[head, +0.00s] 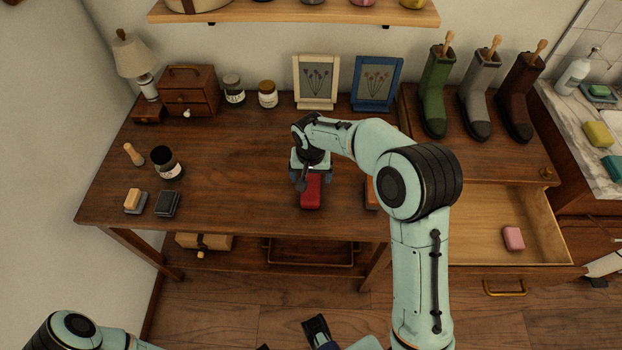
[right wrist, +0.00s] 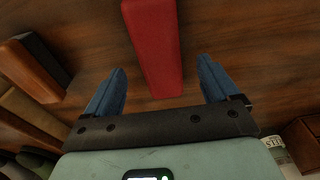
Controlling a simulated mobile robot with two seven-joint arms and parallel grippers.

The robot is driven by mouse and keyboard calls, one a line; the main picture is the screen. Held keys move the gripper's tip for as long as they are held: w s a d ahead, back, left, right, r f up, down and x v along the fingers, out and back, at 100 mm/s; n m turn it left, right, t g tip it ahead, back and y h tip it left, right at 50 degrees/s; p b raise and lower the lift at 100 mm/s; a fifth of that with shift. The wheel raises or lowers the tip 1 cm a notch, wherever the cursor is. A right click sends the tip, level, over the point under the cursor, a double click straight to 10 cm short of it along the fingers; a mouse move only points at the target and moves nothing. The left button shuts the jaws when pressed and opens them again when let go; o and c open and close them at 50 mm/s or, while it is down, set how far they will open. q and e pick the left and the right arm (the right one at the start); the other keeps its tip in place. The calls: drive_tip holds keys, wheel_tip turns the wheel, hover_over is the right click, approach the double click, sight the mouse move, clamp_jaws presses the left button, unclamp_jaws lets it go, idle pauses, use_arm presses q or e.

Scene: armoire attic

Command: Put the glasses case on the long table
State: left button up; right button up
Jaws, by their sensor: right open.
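The red glasses case (head: 311,191) lies on the long wooden table (head: 240,205) near its front edge. My right gripper (head: 311,180) is above it, pointing down. In the right wrist view the open blue fingers (right wrist: 162,95) stand on either side of the near end of the red case (right wrist: 153,45), with gaps to it. The gripper hides part of the case in the head view. My left arm shows at the bottom left, and what seems to be my left gripper (head: 318,330) shows low at the bottom edge, mostly cut off, over the floor.
An orange-brown block (head: 371,193) lies right of the case, partly behind my arm. Brushes, a dark cup (head: 165,163) and small blocks stand at the table's left. Picture frames (head: 316,82) stand at the back. An open drawer (head: 480,215) with a pink block (head: 513,238) is at right.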

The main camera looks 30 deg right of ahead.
sight(311, 186)
wheel_tip(311, 186, up, 8)
drive_tip(key=shift+s+a+p, duration=0.25)
drive_tip(key=shift+s+p, duration=0.1)
drive_tip(key=shift+s, duration=0.1)
idle(0.3)
